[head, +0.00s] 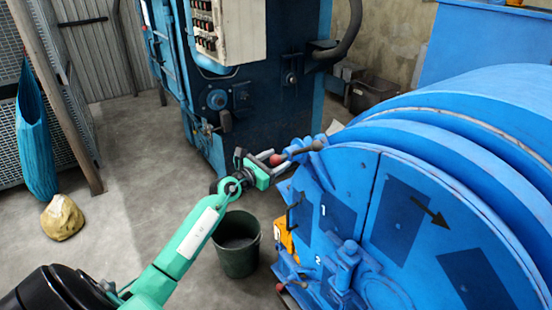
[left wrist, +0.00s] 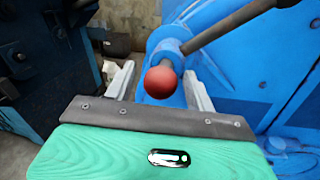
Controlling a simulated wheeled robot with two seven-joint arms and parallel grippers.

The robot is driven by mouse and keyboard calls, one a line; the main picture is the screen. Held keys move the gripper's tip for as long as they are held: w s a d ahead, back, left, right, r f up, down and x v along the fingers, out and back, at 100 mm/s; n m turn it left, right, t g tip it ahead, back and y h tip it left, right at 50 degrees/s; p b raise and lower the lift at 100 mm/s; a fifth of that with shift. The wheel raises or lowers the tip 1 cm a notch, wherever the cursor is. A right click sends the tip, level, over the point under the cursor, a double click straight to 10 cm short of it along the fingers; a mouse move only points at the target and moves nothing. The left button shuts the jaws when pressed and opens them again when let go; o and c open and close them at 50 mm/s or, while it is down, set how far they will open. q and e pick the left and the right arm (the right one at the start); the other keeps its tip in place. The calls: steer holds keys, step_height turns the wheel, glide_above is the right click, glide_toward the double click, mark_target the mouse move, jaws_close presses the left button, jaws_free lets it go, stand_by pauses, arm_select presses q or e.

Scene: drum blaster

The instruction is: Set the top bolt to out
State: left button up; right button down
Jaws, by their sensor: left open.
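The top bolt (head: 300,150) is at the upper left edge of the blue drum's door (head: 345,200). It has a dark handle and a red ball knob (head: 277,159). In the left wrist view the red ball (left wrist: 160,82) shows between my fingers, with the dark rod (left wrist: 235,25) running up to the right behind it. My left gripper (head: 272,162) is open, its two fingers on either side of the ball in the picture. I cannot tell whether either finger touches it. My right gripper is not in view.
A lower bolt with a red knob (head: 279,287) is at the drum's lower left. A dark bucket (head: 238,243) stands on the floor below my arm. A blue machine with a control panel (head: 228,30) stands behind. Floor at left is mostly clear, with a yellowish sack (head: 62,218).

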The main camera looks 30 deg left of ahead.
arm_select(q)
steer(key=shift+w+d, duration=0.1)
steer(key=shift+w, duration=0.1)
jaws_close()
steer(key=shift+r, duration=0.1)
